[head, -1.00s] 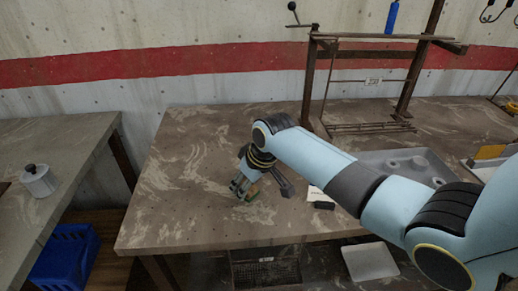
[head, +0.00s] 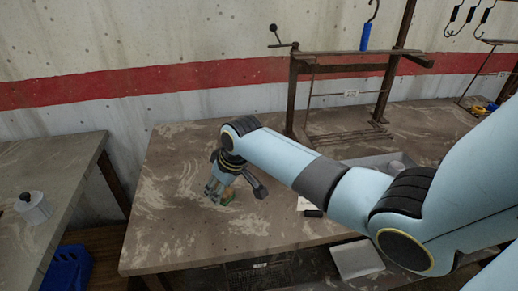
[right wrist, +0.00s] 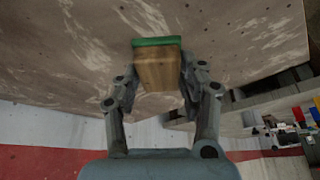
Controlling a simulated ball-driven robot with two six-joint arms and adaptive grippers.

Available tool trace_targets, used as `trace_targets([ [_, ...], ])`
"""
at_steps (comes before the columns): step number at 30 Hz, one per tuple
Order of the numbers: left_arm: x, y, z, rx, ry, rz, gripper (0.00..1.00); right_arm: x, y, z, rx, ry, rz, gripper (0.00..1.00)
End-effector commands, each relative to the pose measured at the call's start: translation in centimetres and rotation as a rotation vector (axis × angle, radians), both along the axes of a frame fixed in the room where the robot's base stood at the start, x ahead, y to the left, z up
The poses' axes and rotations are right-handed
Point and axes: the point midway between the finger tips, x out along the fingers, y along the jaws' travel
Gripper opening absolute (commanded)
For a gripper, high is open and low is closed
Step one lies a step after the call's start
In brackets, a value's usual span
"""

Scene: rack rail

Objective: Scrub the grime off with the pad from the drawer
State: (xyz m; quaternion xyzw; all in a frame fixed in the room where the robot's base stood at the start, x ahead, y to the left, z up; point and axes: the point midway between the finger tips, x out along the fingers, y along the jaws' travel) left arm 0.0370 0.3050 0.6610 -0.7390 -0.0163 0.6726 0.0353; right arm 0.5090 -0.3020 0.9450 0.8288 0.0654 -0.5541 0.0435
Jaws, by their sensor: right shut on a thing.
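My right gripper (head: 219,190) is low over the left part of the worn brown table (head: 180,225). It is shut on the pad (head: 229,196), a wooden block with a green face; the pad also shows between the fingers in the right wrist view (right wrist: 158,68). The green face is towards the tabletop; I cannot tell whether it touches. Pale smears cover much of the tabletop, and I cannot pick out a separate patch of grime. Under the table's front edge is a dark mesh drawer or basket (head: 262,276), partly cut off. My left gripper is not in view.
A small dark block (head: 313,213) and a pale card (head: 306,203) lie right of the gripper. A metal rack (head: 345,70) stands behind, with a grey tray (head: 372,162) partly behind my arm. A white tray (head: 357,258) is at the front edge. The table's left part is clear.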

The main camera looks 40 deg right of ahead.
Motion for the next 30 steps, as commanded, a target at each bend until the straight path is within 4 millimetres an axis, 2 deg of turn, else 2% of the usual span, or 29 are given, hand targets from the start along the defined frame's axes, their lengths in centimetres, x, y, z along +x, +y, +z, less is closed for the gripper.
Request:
trace_targets([
  [3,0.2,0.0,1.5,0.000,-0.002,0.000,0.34,0.2,-0.1,1.5,0.000,-0.001,-0.001,0.11],
  [10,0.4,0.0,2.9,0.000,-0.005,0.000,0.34,0.5,-0.2,3.0,0.000,0.000,-0.004,0.11],
  [27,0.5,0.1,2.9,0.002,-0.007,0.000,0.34,0.5,-0.2,2.9,0.000,0.000,-0.004,0.11],
  [30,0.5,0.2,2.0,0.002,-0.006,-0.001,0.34,0.4,0.2,2.6,0.001,-0.001,0.006,0.11],
])
